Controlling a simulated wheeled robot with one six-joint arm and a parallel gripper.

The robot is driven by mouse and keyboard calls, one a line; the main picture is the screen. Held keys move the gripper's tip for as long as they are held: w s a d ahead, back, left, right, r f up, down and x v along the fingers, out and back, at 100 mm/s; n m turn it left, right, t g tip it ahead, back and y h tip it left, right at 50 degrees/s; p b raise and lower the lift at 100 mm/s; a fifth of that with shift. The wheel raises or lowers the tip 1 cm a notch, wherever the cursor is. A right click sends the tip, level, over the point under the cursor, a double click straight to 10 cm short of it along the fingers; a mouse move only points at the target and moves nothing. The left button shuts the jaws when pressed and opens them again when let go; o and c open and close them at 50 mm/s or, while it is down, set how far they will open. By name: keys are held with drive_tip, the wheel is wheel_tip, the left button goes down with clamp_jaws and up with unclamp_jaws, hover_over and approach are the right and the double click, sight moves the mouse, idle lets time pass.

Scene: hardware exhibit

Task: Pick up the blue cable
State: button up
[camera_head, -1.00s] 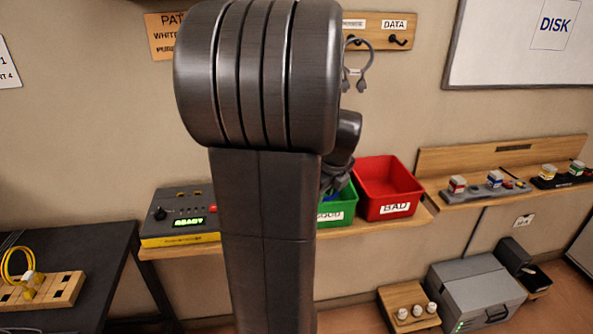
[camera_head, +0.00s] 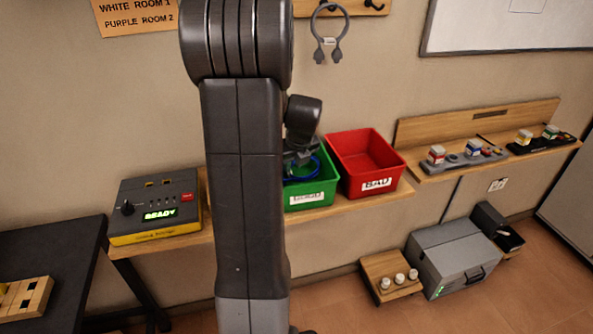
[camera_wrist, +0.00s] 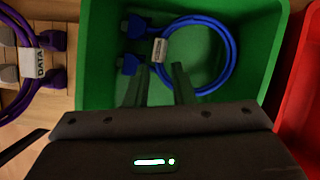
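The blue cable (camera_wrist: 228,58) lies coiled in the green bin (camera_wrist: 100,88), with its two blue connectors and a white tag at the left of the coil in the wrist view. Part of the blue cable (camera_head: 316,165) also shows inside the green bin (camera_head: 322,186) in the head view. My gripper (camera_wrist: 162,68) is over the bin, its two fingers apart and pointing at the near part of the coil by the tag. It looks empty. My gripper (camera_head: 300,157) is partly hidden in the head view.
The red bin (camera_head: 368,168) stands right of the green bin. A purple cable (camera_wrist: 30,65) with a white tag lies left of the green bin in the wrist view. A tester (camera_head: 155,205) reading READY sits left on the shelf. A grey cable (camera_head: 329,35) hangs on the wall.

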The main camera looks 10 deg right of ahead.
drive_tip(key=shift+p+x, duration=0.3)
drive_tip(key=shift+x, duration=2.25)
drive_tip(key=shift+d, duration=0.1)
clamp_jaws()
drive_tip(key=shift+r, duration=0.1)
drive_tip(key=shift+r, duration=0.1)
wheel_tip(320, 180, up, 18)
